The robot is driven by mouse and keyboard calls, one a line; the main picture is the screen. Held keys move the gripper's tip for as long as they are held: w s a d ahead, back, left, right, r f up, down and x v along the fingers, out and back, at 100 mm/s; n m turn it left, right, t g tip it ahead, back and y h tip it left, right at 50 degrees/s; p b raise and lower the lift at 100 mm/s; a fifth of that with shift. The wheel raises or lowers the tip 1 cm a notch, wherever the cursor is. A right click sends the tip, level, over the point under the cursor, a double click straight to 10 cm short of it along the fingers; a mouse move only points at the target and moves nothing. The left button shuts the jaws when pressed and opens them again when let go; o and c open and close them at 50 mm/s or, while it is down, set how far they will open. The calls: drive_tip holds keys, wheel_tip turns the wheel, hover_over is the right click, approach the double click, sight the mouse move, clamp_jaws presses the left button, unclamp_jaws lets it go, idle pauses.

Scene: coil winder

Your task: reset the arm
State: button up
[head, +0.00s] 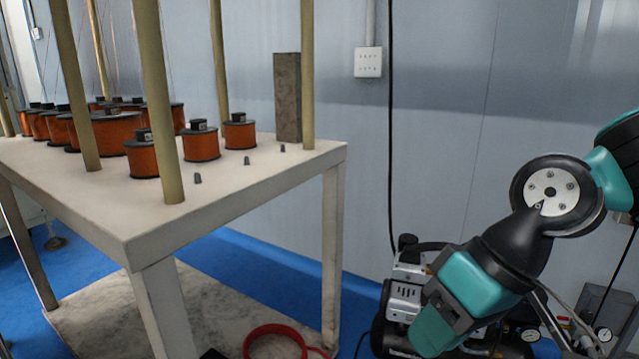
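My teal and black arm (475,285) reaches in from the right edge and bends down toward the bottom of the head view. A round silver and black joint cap (550,192) on it faces me. My gripper is not in view, so its fingers cannot be judged. The arm is to the right of the white table and apart from it in the picture.
A white table (235,195) at left carries several copper coil spools (201,145), beige posts (158,100) and a dark upright block (288,98). A compressor-like machine (405,295) stands behind my arm. A red ring (275,330) lies low by the table. A black cable (390,130) hangs down the wall.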

drive_tip(key=s+d+r+n+h+p, duration=0.1)
drive_tip(key=s+d+r+h, duration=0.15)
drive_tip(key=s, duration=0.45)
wheel_tip(320, 180, up, 37)
drive_tip(key=y+p, duration=0.1)
drive_tip(key=p, duration=3.6)
drive_tip(key=shift+w+f, duration=0.1)
